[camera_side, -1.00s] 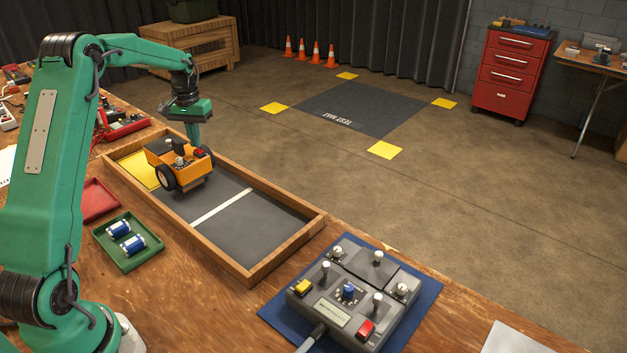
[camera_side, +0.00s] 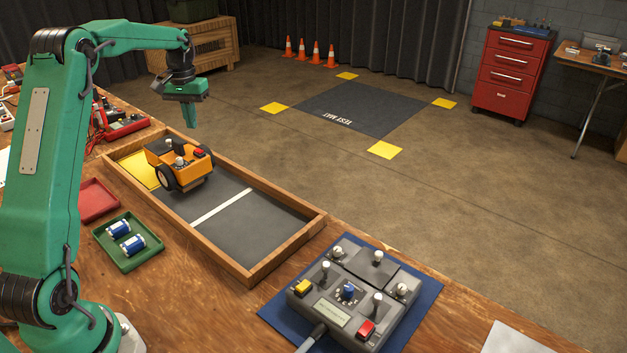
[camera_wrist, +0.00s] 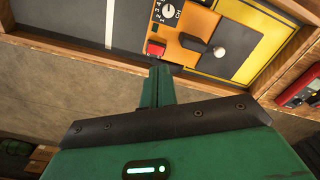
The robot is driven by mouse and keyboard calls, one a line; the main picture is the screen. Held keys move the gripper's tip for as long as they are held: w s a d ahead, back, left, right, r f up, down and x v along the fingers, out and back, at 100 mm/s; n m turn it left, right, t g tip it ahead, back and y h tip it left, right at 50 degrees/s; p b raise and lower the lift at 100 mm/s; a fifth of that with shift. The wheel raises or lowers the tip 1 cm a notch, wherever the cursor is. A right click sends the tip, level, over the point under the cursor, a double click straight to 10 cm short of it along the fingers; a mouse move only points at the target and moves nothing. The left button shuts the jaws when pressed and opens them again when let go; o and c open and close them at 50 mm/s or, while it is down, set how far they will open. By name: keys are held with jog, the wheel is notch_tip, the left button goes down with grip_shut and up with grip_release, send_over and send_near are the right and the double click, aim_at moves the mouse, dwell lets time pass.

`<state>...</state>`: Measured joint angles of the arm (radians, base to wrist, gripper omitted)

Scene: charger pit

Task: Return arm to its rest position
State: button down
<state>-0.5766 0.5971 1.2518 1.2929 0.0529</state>
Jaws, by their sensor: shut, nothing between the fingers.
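My arm is raised, and my gripper (camera_side: 190,116) hangs above and just beyond the far side of the wooden-walled pit (camera_side: 285,250). Its fingers point down, shut and empty, apart from everything. In the wrist view the shut fingers of my gripper (camera_wrist: 160,84) point toward the pit's edge. An orange wheeled vehicle (camera_side: 165,157) stands upright in the pit, partly over the yellow patch (camera_side: 138,170). In the wrist view the orange vehicle (camera_wrist: 180,22) shows its dial, red button and black lever.
A green tray (camera_side: 127,260) with two blue cylinders and an empty red tray (camera_side: 97,201) lie beside the pit. A grey control box (camera_side: 320,311) rests on a blue mat at the front. Open floor lies beyond the bench.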

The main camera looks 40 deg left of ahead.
jog(key=shift+d+r, duration=0.1)
jog(key=shift+r, duration=0.2)
jog(key=s+d+r+m+t, duration=0.1)
jog(key=s+d+r, duration=0.35)
jog(key=d, duration=0.45)
jog(key=s+d+r+m+t, duration=0.15)
jog(key=s+d+r, duration=0.3)
jog(key=d, duration=0.45)
jog(key=s+d+f+m+t, duration=0.1)
jog(key=s+d, duration=0.5)
jog(key=s, duration=0.1)
jog(key=s+d+f+m+t, duration=0.2)
jog(key=s+d, duration=0.3)
jog(key=s, duration=0.2)
jog(key=shift+s+d+f, duration=0.25)
jog(key=shift+s+d, duration=0.1)
jog(key=shift+d, duration=0.05)
